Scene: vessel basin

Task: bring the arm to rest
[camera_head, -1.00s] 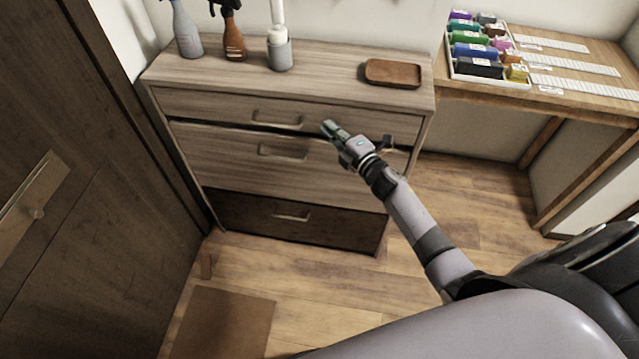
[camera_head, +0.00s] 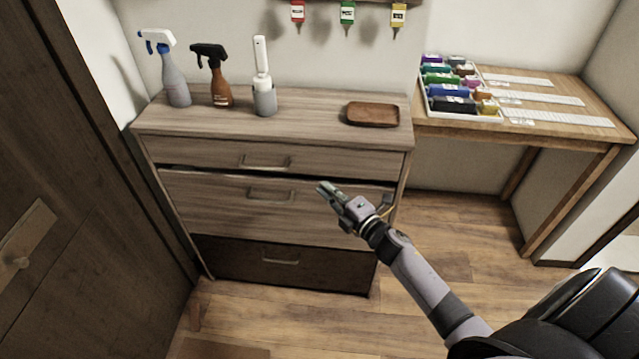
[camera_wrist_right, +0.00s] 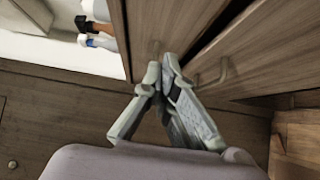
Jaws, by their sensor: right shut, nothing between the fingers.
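My right gripper (camera_head: 330,190) is in front of the wooden chest of drawers (camera_head: 282,143), at the height of the middle drawer. In the right wrist view the fingers of my right gripper (camera_wrist_right: 160,78) meet at the tips, shut and empty. Drawer fronts show close beyond the fingertips in that view. Whether they touch the wood I cannot tell. My right arm (camera_head: 430,290) reaches in from the lower right. My left gripper is not in view.
On the chest stand a grey spray bottle (camera_head: 175,80), a brown spray bottle (camera_head: 220,88), a white brush in a grey holder (camera_head: 264,98) and a brown tray (camera_head: 373,114). A desk (camera_head: 560,125) stands at right. A dark door (camera_head: 70,200) is at left. The floor (camera_head: 300,320) in front is clear.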

